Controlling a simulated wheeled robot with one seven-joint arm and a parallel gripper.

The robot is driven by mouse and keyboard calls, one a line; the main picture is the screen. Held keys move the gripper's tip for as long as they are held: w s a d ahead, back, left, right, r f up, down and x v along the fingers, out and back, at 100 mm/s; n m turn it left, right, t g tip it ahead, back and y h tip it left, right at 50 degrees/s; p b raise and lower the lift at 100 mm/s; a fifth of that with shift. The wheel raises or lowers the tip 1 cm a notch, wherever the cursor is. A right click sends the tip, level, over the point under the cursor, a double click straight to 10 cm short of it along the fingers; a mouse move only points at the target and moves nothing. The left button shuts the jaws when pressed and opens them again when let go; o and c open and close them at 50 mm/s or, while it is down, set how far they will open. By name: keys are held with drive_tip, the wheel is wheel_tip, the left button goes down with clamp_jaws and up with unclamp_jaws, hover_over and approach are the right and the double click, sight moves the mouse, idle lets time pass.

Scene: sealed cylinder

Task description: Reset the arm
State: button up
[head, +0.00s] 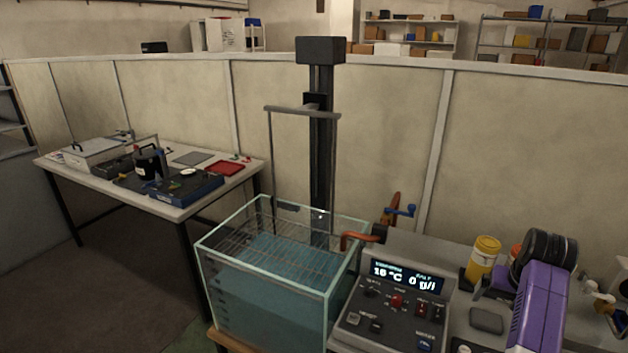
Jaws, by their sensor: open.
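My gripper cannot be made out in the head view. A purple and black part (540,300), which looks like a piece of my arm, rises at the lower right over the bench. Its black rounded end (545,255) is beside a yellow container (484,258). Whatever lies behind this part is hidden. No sealed cylinder can be picked out with certainty.
A glass tank (265,305) of bluish water with a wire rack stands at centre, under a tall black column (321,150). A control console (392,310) with a lit display is right of it. A cluttered table (190,205) stands left. Open floor (60,310) shows lower left.

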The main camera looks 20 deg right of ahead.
drive_tip(key=w+d+r+t+h, duration=0.4)
drive_tip(key=r+t+h, duration=0.15)
drive_tip(key=r, duration=0.25)
drive_tip(key=s+a+f+n+t, duration=0.1)
drive_tip(key=s+a+n+t, duration=0.2)
drive_tip(key=a, duration=0.8)
drive_tip(key=s+a+f+n+t, duration=0.1)
drive_tip(key=s+a+n+t, duration=0.2)
drive_tip(key=a, duration=0.8)
drive_tip(key=s+a+f+n+y+b, duration=0.1)
drive_tip(key=s+a+n+y, duration=0.3)
drive_tip(key=s+a, duration=2.1)
drive_tip(key=y, duration=0.5)
drive_tip(key=shift+a, duration=0.2)
drive_tip(key=shift+t, duration=0.25)
drive_tip(key=shift+c, duration=0.5)
